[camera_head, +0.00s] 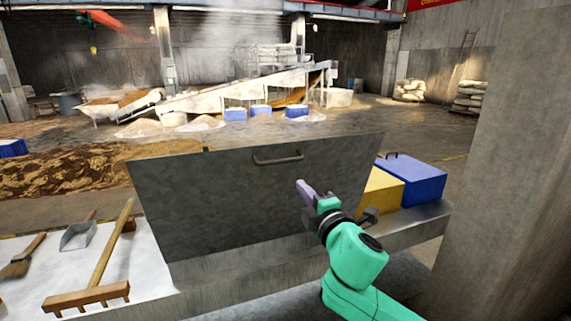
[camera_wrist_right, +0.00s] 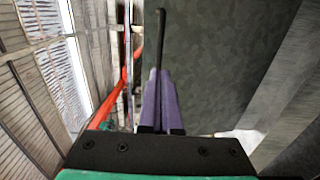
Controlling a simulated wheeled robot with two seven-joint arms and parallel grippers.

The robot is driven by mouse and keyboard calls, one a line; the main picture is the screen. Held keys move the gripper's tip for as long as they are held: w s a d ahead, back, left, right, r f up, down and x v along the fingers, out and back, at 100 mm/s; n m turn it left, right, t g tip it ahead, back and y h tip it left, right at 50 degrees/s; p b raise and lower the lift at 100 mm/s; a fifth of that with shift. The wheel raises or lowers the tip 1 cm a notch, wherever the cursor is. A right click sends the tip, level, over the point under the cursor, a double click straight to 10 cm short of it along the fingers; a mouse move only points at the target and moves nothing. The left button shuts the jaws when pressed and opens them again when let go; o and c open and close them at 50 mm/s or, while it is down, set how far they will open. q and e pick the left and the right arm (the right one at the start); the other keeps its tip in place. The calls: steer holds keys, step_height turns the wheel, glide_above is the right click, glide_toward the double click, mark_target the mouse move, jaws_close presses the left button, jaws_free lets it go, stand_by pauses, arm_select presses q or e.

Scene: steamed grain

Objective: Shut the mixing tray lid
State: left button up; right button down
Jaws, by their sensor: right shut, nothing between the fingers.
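The mixing tray lid (camera_head: 225,200) is a large dark grey panel standing raised and slightly tilted at the middle of the head view. A dark bar handle (camera_head: 278,159) sits near its top edge. My right gripper (camera_head: 302,188) has purple fingers and is in front of the lid's right half, below and right of the handle. It is shut and empty. In the right wrist view the closed fingers (camera_wrist_right: 160,100) point along the lid (camera_wrist_right: 215,60), with the handle (camera_wrist_right: 161,40) beyond their tips. Whether they touch the lid I cannot tell. My left gripper is not in view.
A yellow box (camera_head: 381,192) and a blue box (camera_head: 415,182) stand right of the lid on a grey ledge (camera_head: 425,222). A wooden rake (camera_head: 88,297), a scoop (camera_head: 78,236) and a brush (camera_head: 18,266) lie at left. A concrete pillar (camera_head: 515,170) blocks the right side.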

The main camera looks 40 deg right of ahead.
steer(key=p, duration=0.2)
glide_toward(280, 162)
steer(key=p+x, duration=0.1)
steer(key=x, duration=0.5)
steer(key=shift+d+r+p, duration=0.1)
steer(key=shift+r+p, duration=0.05)
steer(key=shift+p, duration=0.25)
steer(key=shift+w, duration=0.4)
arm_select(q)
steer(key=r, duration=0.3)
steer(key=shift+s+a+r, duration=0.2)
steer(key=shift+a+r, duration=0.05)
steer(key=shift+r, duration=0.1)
arm_select(e)
steer(key=shift+f, duration=0.2)
